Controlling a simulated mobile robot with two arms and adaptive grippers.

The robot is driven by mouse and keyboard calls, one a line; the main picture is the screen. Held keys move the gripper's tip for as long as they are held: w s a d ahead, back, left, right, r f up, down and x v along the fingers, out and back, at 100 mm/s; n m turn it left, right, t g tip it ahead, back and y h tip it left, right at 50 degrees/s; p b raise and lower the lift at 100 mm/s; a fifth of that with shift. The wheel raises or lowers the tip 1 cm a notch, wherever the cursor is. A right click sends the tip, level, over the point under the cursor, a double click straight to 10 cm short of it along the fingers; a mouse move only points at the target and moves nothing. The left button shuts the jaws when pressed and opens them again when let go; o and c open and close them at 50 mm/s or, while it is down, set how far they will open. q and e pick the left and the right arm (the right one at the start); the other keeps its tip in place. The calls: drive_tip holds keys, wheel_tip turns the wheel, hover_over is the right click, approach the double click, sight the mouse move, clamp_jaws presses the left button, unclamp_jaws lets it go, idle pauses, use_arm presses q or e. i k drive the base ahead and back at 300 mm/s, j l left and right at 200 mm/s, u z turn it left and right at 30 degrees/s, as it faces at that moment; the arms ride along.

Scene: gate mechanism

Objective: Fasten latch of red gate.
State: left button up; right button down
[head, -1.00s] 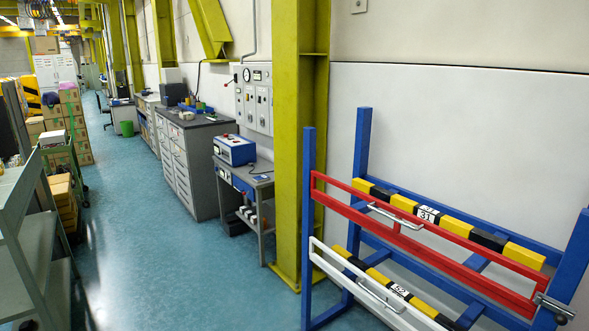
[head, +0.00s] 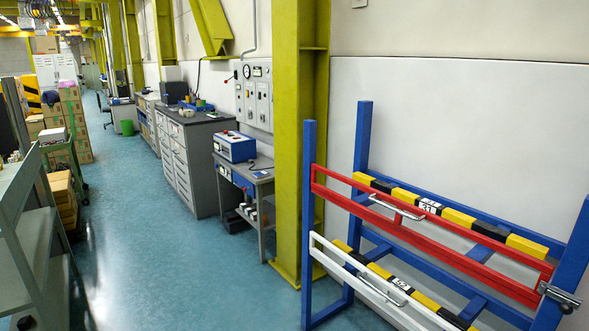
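The red gate (head: 440,253) is a long red frame across the upper level of a blue rack at the right of the head view. It has a silver handle (head: 398,207) near its left part. A metal latch (head: 558,295) sits at the gate's right end, by the right blue post. It is too small to tell whether the latch is fastened. Neither of my grippers is in view.
The blue rack (head: 309,220) also holds a white gate (head: 345,268) lower down, with black and yellow bars behind both gates. A yellow column (head: 300,90) stands behind it. A grey shelf cart (head: 30,240) is at the left. The blue-green floor between is clear.

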sight(566, 308)
drive_tip(key=z, duration=1.6)
